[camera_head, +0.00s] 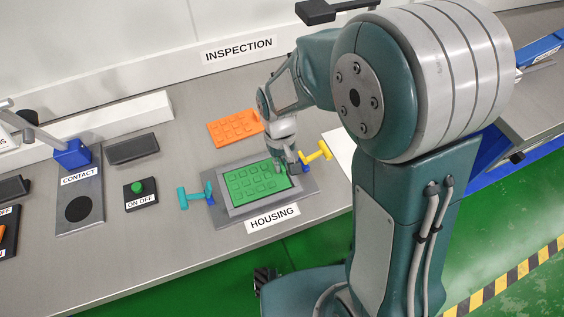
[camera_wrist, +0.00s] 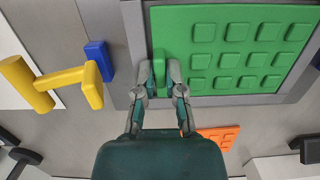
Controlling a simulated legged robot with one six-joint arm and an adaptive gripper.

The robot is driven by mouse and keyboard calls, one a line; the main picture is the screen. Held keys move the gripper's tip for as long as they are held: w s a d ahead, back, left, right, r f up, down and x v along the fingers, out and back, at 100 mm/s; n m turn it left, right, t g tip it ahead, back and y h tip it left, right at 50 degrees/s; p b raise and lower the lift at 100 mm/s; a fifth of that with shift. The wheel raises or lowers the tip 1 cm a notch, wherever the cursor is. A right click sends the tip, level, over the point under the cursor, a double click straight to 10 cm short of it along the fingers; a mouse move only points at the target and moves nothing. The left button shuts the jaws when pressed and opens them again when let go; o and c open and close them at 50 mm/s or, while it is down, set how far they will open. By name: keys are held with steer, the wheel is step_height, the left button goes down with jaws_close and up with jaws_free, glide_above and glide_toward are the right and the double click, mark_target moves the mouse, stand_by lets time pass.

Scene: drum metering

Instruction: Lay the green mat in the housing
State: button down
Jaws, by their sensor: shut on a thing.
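The green mat (camera_head: 250,183) is a flat sheet with rows of raised pads. It lies within the grey frame of the housing (camera_head: 232,213), and its edges look lined up with the frame. My gripper (camera_head: 284,167) is at the mat's right end. In the wrist view my gripper (camera_wrist: 160,78) is shut on a small green upright tab at the edge of the green mat (camera_wrist: 228,50). The housing rim (camera_wrist: 235,100) runs along the mat there. I cannot tell whether the mat rests fully on the housing floor.
A yellow-handled clamp (camera_head: 317,153) stands right of the housing, a teal-handled one (camera_head: 188,197) left. An orange mat (camera_head: 234,126) lies behind. Further left are the ON OFF button box (camera_head: 138,192), a black block (camera_head: 132,149) and the CONTACT plate (camera_head: 78,192).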

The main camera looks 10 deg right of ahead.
steer(key=c, duration=0.7)
jaws_free()
steer(key=shift+d, duration=0.15)
step_height(320, 180, up, 12)
steer(key=w, duration=0.1)
steer(key=shift+s+d+r+m+t, duration=0.55)
steer(key=shift+s+d+r+t, duration=0.7)
steer(key=shift+s+d, duration=0.8)
steer(key=shift+s+d+r+m+t, duration=0.5)
steer(key=shift+s+d+r+t, duration=0.8)
steer(key=shift+s, duration=1.2)
steer(key=shift+s+d+r+m+t, duration=0.55)
steer(key=shift+s+d+r+t, duration=0.4)
steer(key=shift+s+d+r, duration=0.85)
steer(key=shift+s+d+f, duration=0.2)
steer(key=shift+s+f, duration=0.15)
steer(key=shift+s, duration=0.1)
